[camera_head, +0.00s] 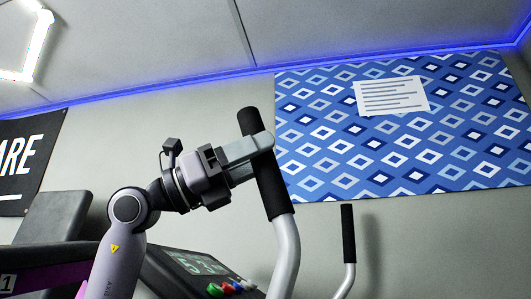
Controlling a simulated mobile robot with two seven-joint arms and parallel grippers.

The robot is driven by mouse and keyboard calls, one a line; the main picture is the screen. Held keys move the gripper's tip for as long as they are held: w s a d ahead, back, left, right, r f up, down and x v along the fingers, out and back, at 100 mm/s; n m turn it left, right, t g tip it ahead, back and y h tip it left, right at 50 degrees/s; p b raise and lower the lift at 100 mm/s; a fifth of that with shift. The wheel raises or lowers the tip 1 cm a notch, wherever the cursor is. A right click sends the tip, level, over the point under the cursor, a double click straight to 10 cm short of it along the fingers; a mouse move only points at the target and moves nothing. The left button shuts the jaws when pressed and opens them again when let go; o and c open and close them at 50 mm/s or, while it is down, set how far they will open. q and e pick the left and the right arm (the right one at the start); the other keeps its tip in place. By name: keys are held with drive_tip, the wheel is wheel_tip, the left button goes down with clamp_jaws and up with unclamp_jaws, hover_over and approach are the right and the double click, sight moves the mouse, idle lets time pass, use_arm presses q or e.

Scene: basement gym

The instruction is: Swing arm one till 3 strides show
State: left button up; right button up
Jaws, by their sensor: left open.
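A machine swing arm (284,245) with a black grip sleeve and a grey curved tube rises in the middle of the head view. My left gripper (262,143) is open at the upper part of that sleeve, its fingers reaching across it; I cannot tell whether they touch it. A second, similar swing arm (348,238) stands upright farther right, clear of my gripper. A dark console (185,270) at the bottom shows green characters, slanted and too unclear to read. My right gripper is not in view.
Red, green and blue buttons (232,287) sit along the console's edge. A dark padded machine part (52,218) with a "1" label below stands at left. A blue patterned board (310,165) with a white sheet (391,96) hangs on the wall behind. Space between the two swing arms looks free.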

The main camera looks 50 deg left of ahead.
use_arm(q)
drive_tip(key=b+v, duration=0.1)
drive_tip(key=v, duration=0.4)
drive_tip(key=shift+s+a, duration=0.1)
drive_tip(key=shift+a, duration=0.05)
drive_tip(key=shift+f, duration=0.1)
idle(0.3)
